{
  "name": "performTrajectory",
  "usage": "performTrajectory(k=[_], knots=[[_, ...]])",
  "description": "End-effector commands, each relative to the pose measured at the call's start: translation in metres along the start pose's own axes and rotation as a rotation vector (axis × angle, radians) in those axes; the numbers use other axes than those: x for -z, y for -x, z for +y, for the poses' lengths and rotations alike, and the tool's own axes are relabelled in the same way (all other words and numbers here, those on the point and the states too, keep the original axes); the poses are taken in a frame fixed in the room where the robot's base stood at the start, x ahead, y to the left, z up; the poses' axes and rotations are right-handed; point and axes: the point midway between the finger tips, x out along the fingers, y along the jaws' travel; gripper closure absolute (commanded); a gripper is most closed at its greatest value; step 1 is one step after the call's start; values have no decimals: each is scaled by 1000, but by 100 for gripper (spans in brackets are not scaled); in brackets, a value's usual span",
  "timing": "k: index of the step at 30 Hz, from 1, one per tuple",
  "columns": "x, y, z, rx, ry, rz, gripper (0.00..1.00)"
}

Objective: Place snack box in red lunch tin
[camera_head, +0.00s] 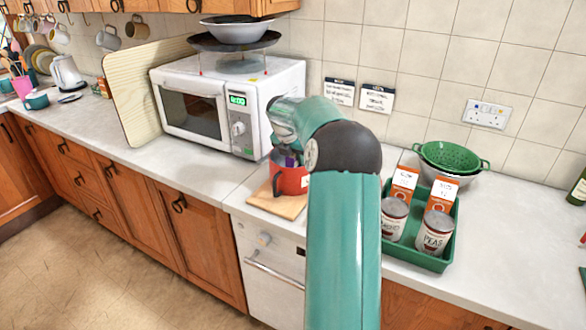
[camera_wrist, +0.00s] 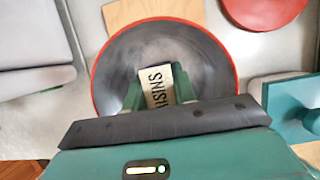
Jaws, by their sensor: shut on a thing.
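The red lunch tin (camera_head: 293,182) looks like a red pot with a dark handle and stands on a wooden board beside the microwave. In the wrist view the red-rimmed tin (camera_wrist: 212,62) is open, with a dark grey inside. In the head view my arm hides most of the gripper, and a purple patch shows at the tin's mouth.
The white microwave (camera_head: 228,105) stands close at the left. A green tray (camera_head: 417,258) with cans and orange boxes is at the right, with a green colander (camera_head: 450,157) behind it. A red disc (camera_wrist: 264,8) lies near the tin. The counter at far right is mostly clear.

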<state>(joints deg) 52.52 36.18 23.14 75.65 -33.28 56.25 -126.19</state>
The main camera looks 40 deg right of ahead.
Motion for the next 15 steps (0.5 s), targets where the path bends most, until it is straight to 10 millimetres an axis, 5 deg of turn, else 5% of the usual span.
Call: performTrajectory(k=[9,15], knots=[[14,-35,2,0,1,1,99],[14,-37,4,-1,1,-2,99]])
